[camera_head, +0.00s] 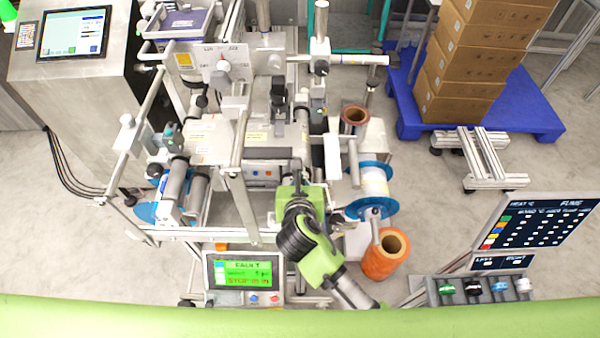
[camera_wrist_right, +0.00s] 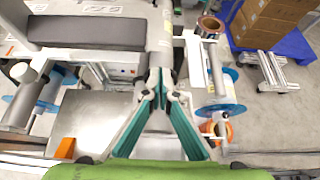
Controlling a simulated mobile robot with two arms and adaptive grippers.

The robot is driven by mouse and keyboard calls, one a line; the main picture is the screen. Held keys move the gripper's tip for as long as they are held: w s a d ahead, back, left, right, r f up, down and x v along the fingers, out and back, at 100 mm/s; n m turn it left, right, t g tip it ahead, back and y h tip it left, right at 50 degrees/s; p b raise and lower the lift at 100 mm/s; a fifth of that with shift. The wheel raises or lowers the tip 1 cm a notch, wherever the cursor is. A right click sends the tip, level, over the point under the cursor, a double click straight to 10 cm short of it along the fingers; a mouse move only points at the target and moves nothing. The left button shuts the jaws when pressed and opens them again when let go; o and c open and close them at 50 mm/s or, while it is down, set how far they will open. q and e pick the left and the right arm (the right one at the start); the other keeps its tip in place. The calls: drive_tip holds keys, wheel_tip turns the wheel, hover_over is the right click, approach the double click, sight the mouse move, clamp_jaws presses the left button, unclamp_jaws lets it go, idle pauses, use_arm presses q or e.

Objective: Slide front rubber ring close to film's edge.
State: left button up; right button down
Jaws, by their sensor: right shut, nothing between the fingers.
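On the right of the machine, a white film roll (camera_head: 375,182) sits on a shaft between two blue discs, which look like the rings. The front blue ring (camera_head: 372,208) is nearer me and the rear blue ring (camera_head: 376,167) is behind the roll. In the right wrist view the front ring (camera_wrist_right: 221,110) and film (camera_wrist_right: 216,92) are right of my fingers; any gap between them is too small to tell. My right gripper (camera_wrist_right: 161,86) is shut and empty, left of the roll and apart from it. In the head view my arm hides its fingertips. My left gripper is out of view.
A orange roll (camera_head: 386,257) stands on the floor in front of the film roll. Another blue-disc reel (camera_head: 152,208) is on the left. Cartons (camera_head: 480,60) stand on a blue pallet (camera_head: 545,125) behind.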

drive_tip(key=shift+w+r+p, duration=0.2)
drive_tip(key=shift+w+p, duration=0.65)
drive_tip(key=shift+w, duration=0.7)
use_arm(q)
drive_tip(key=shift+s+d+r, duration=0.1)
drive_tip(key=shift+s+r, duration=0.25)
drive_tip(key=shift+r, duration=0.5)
use_arm(e)
drive_tip(key=shift+w+f, duration=0.1)
drive_tip(key=shift+f, duration=0.1)
